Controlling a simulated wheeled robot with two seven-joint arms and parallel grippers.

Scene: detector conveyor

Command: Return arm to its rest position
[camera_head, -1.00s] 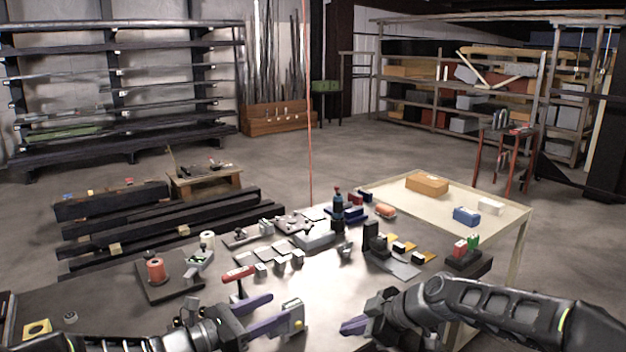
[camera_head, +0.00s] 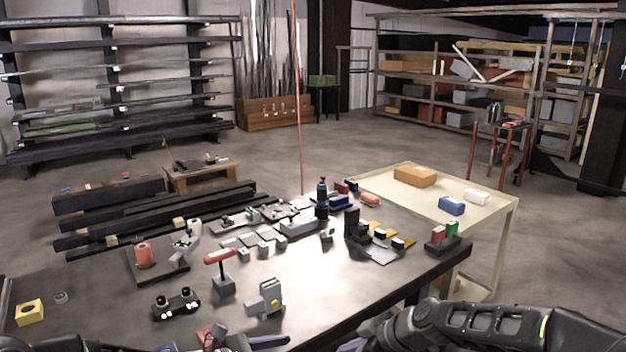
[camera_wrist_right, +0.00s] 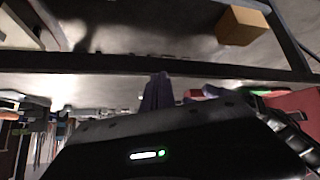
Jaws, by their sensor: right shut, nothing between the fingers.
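My right arm comes in from the lower right in the head view. Its purple-fingered gripper (camera_head: 350,345) is low at the bottom edge, by the front edge of the dark workbench (camera_head: 330,285), and is mostly cut off. In the right wrist view the purple fingers (camera_wrist_right: 157,92) are together with nothing between them. My left gripper (camera_head: 266,342) also lies at the bottom edge. Only a purple finger and part of its body show, so its opening is hidden. I see nothing held in either gripper.
A cream side table (camera_head: 400,190) stands behind right.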

